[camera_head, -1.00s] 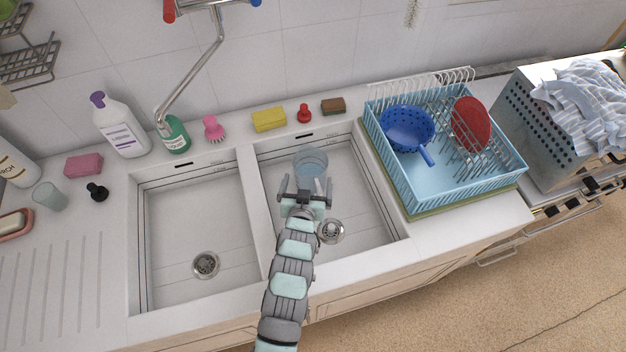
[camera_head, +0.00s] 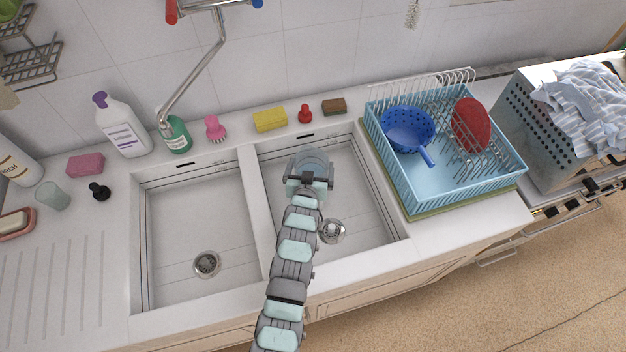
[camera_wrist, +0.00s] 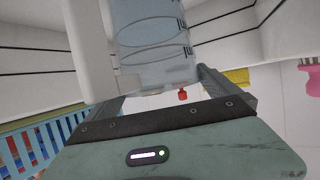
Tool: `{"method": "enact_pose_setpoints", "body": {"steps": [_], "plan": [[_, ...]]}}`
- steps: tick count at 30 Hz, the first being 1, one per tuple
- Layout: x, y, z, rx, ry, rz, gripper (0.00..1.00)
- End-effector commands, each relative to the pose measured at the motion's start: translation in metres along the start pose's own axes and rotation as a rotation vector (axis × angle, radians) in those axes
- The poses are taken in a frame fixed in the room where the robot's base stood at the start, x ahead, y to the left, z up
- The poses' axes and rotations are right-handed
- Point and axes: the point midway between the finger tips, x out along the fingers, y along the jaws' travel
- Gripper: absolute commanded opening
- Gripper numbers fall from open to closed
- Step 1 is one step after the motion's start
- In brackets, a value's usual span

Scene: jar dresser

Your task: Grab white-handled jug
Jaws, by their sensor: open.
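The jug is a clear, bluish measuring jug in the back part of the right sink basin, seen in the head view (camera_head: 312,158). In the wrist view the jug (camera_wrist: 155,45) fills the upper middle, with dark measuring marks on its side and its white handle (camera_wrist: 90,45) to the left. My gripper (camera_head: 312,172) is right at the jug on its near side and partly hides it. In the wrist view my gripper (camera_wrist: 160,95) is open, with the jug and handle between or just above its fingers. I cannot tell whether the fingers touch it.
The basin walls (camera_head: 262,215) surround my gripper. A yellow sponge (camera_head: 270,120), a red stopper (camera_head: 305,114) and a brown sponge (camera_head: 334,106) lie on the ledge behind. A blue dish rack (camera_head: 455,195) stands to the right. The left basin (camera_head: 200,225) is empty.

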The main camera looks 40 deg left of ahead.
Motion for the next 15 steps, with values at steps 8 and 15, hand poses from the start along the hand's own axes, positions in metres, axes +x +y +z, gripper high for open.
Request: {"method": "enact_pose_setpoints", "body": {"steps": [8, 15], "plan": [[-0.0002, -0.0001, 0.0003, 0.0, 0.0, 0.0, 0.8], [-0.0003, -0.0001, 0.0004, 0.0, 0.0, 0.0, 0.61]]}}
